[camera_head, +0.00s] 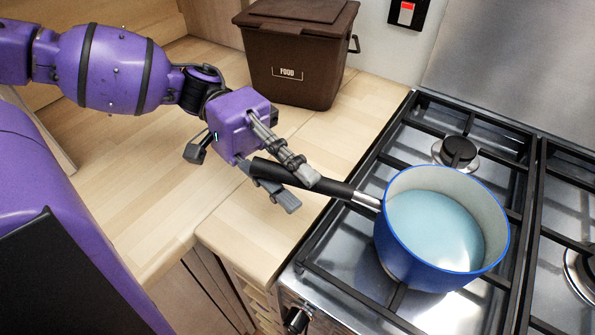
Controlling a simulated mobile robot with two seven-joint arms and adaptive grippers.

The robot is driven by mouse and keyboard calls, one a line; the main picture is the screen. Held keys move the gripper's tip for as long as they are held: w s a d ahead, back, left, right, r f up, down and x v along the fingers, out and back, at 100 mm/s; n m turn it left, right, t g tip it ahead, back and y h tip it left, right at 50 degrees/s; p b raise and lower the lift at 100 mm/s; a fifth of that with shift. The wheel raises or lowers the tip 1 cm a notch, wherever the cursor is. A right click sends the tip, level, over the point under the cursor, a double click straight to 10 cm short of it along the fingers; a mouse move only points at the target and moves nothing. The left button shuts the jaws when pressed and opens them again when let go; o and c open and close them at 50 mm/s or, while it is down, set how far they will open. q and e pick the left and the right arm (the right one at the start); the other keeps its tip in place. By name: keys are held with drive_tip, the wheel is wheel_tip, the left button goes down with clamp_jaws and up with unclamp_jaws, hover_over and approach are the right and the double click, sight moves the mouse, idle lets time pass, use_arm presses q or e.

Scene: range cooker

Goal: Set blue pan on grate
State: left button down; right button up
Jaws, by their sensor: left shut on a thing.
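The blue pan (405,259) is at the right in the head view, over the front left part of the black grate (347,288) of the cooker. Its inside is pale and its opening faces up. I cannot tell whether its base touches the grate bars. Its black handle (335,187) points left toward my left gripper (297,193). The left gripper is shut on the handle, with one finger on each side of it. My right gripper is not in view.
A brown food bin (297,62) stands on the wooden counter (160,195) behind my left arm. A burner (455,152) shows behind the pan, and another (580,272) at the right edge. A knob (297,319) is on the cooker's front. A switch (407,12) is on the wall.

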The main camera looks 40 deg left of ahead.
use_arm(q)
drive_tip(key=c, duration=1.6)
unclamp_jaws()
drive_tip(key=shift+o, duration=0.2)
drive_tip(key=shift+f, duration=0.15)
drive_tip(key=v, duration=1.2)
